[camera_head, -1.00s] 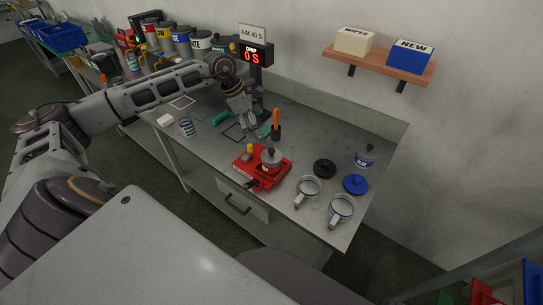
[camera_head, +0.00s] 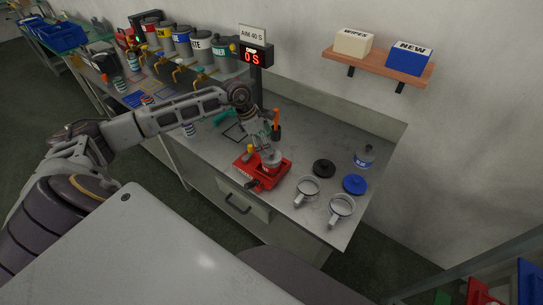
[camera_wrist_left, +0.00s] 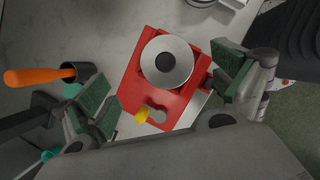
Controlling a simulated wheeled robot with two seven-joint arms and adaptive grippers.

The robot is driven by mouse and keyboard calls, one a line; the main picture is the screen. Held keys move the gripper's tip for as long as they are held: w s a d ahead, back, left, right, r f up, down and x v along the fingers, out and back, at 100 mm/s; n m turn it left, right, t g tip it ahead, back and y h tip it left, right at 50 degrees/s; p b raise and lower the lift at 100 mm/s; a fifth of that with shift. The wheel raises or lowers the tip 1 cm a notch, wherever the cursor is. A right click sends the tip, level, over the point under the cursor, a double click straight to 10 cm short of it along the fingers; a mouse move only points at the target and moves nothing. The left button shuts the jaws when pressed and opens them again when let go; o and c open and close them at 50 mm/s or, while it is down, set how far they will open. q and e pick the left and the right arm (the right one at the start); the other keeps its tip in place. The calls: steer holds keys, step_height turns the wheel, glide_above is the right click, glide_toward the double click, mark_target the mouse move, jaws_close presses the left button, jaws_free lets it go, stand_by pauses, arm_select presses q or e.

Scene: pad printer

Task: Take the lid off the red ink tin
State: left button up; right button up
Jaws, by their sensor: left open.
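A red block-shaped unit (camera_head: 246,167) stands on the grey bench, with a yellow knob (camera_wrist_left: 142,115) at one side. On it sits a round silver piece (camera_head: 272,158) with a dark knob at its centre, seen from above in the left wrist view (camera_wrist_left: 152,72). My left gripper (camera_head: 264,143) is open just above this unit; in the wrist view its green-padded fingers (camera_wrist_left: 165,88) stand apart on either side of the silver piece.
An orange-handled tool (camera_head: 276,120) stands in a dark cup behind the unit. A sign display (camera_head: 254,57) stands behind.

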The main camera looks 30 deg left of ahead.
arm_select(q)
steer(key=shift+f, duration=0.1)
steer(key=shift+d+f+p, duration=0.5)
steer(key=shift+f, duration=0.25)
steer(key=shift+x, duration=0.85)
steer(key=shift+p+x, duration=0.35)
steer(key=shift+x, duration=0.45)
steer(key=shift+s, duration=0.1)
steer(key=shift+c, duration=0.4)
steer(key=c, duration=0.9)
